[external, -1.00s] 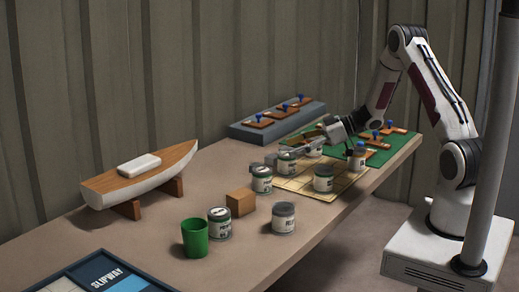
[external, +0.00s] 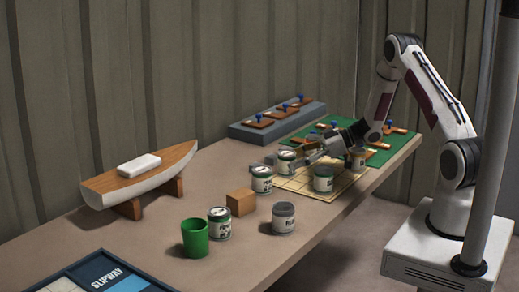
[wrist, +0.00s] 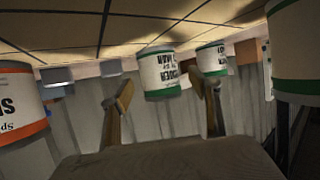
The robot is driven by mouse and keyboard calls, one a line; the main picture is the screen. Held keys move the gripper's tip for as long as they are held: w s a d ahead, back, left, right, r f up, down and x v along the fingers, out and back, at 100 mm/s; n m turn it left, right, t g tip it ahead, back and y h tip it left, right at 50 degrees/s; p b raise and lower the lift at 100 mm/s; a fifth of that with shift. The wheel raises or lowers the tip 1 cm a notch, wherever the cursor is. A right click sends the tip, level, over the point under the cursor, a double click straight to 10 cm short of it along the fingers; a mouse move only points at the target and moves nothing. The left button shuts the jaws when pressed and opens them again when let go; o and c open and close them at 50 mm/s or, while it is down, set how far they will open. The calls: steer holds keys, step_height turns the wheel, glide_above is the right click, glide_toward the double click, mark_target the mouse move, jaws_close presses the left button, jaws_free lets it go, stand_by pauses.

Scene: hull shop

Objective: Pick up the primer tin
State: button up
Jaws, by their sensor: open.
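Several white tins with green, orange or grey bands stand on the table; their labels are too small or cut off to tell for sure which is the primer tin. In the external view, tins stand near my gripper (external: 303,158), such as one at its far side (external: 286,161) and one nearer the camera (external: 323,179). My gripper is open and low over the grid mat. The wrist view is upside down. There a green-banded tin (wrist: 160,74) shows between the two fingertips (wrist: 162,92), apparently beyond them. Nothing is visibly held.
Another tin (external: 262,179), a wooden block (external: 240,203), a grey-topped tin (external: 284,217), a lettered tin (external: 220,223) and a green cup (external: 195,238) stand toward the left. A model boat (external: 140,175) is behind. An orange-banded tin (wrist: 18,105) is close at left in the wrist view.

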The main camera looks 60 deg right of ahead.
steer(key=shift+x, duration=1.45)
steer(key=shift+r, duration=0.1)
steer(key=c, duration=1.5)
